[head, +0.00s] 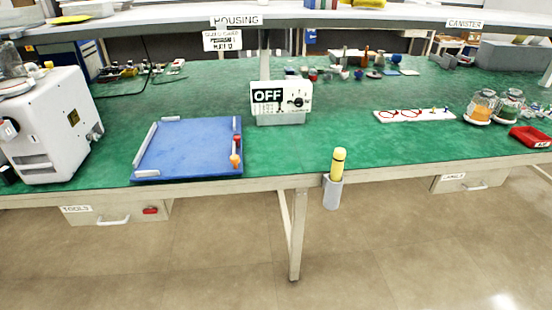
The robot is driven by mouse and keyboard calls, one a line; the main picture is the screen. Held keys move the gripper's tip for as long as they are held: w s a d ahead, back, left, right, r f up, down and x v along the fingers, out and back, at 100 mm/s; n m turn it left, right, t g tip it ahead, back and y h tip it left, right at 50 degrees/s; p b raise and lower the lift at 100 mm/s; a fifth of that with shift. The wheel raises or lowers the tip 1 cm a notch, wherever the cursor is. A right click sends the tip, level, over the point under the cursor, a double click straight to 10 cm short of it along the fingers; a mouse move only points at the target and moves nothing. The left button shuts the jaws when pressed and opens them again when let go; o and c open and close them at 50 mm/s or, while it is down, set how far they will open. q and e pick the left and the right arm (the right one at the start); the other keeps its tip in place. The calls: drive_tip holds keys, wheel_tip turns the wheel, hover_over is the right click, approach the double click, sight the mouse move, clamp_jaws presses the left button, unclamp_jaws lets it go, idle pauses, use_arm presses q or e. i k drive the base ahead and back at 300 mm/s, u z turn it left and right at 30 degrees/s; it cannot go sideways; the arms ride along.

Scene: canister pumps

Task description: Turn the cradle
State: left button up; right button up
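A blue square board (190,150) lies flat on the green bench top at the left of the middle. Pale grey bars stand along its left side and back corner, and small orange and red pieces stand at its right edge. I cannot tell for sure whether this board is the cradle; nothing in view is labelled so. A pale box with an "OFF" sign and a dial (282,97) stands on a grey base behind and to the right of the board. Neither of my grippers is in view.
A white machine (52,125) stands at the left end. A white strip with red rings (414,116), jars (481,106) and a red tray (530,137) are at the right. A yellow-topped cylinder (338,164) sits in a holder at the front edge. The green bench between is clear.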

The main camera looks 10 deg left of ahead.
sight(174, 147)
drive_tip(key=z, duration=0.35)
drive_tip(key=i, duration=1.05)
drive_tip(key=u, duration=1.2)
